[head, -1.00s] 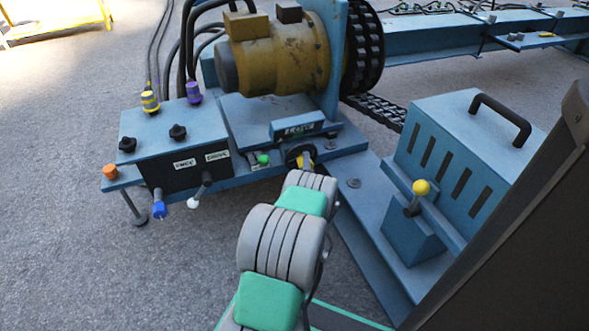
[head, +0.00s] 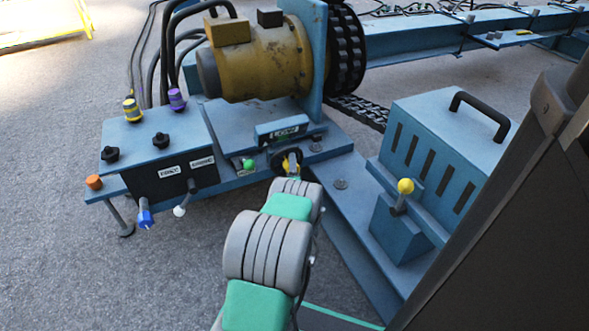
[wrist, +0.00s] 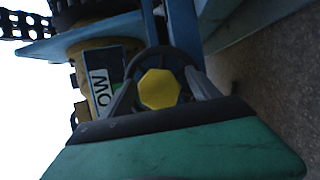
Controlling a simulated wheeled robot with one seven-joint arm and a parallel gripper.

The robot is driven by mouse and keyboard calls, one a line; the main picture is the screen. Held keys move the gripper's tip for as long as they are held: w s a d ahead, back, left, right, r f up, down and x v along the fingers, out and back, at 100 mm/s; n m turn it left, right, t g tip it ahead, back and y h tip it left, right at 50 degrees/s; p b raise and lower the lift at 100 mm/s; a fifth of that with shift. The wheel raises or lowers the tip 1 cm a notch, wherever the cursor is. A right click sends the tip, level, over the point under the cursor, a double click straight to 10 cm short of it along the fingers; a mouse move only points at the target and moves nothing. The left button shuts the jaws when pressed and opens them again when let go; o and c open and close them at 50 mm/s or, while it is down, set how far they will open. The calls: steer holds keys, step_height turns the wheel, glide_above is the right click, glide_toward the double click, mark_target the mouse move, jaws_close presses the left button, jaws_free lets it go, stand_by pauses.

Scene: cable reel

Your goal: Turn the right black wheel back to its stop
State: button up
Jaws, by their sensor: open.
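Two small black knob-like wheels stand on top of the blue control box: the left one (head: 110,154) and the right black wheel (head: 161,140). In the head view my gripper is mostly hidden behind my arm, to the right of and apart from both. In the wrist view my gripper (wrist: 160,80) is open, its fingers on either side of a yellow octagonal knob (wrist: 159,89) with a dark ring behind it. Whether the fingers touch it I cannot tell. A larger black ring with a yellow part (head: 289,163) shows just beyond my arm in the head view.
Yellow (head: 131,109) and purple (head: 177,99) connectors stand behind the wheels. Blue (head: 144,214) and white (head: 180,210) levers stick out in front. A green button (head: 248,164) is near the ring. A yellow-topped lever (head: 405,186) stands right, by a vented box (head: 440,140).

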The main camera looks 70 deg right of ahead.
steer(key=shift+a, duration=0.1)
steer(key=p+v, duration=0.1)
steer(key=v, duration=0.6)
steer(key=shift+a+p, duration=0.3)
steer(key=shift+p, duration=0.1)
